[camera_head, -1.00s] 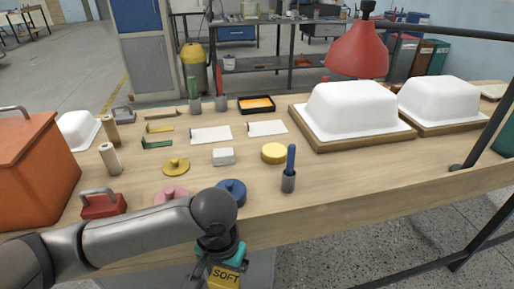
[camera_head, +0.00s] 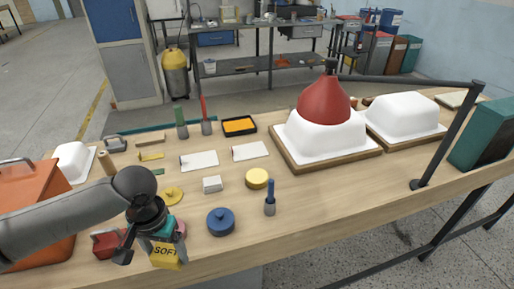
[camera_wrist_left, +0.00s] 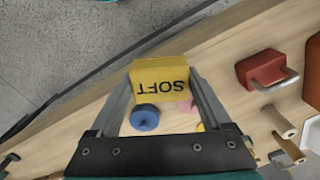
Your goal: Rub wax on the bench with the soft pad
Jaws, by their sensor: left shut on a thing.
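My left gripper (camera_head: 160,240) is shut on the soft pad (camera_head: 165,258), a yellow block marked SOFT. It holds the pad near the front edge of the wooden bench (camera_head: 330,205), left of a blue round lidded piece (camera_head: 220,222). In the left wrist view the pad (camera_wrist_left: 160,80) sits between the two fingers (camera_wrist_left: 165,95). A yellow round piece (camera_head: 256,178) and a black tray with orange filling (camera_head: 239,126) stand on the bench. I cannot tell which thing is the wax. My right gripper is not in view.
White shells (camera_head: 330,143) on wooden boards stand at the right, under a red lamp (camera_head: 324,100). An orange box (camera_head: 35,215) and a red handled block (camera_head: 107,243) are at the left. A blue-handled tool in a cup (camera_head: 270,200) stands near the middle. The front right bench top is clear.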

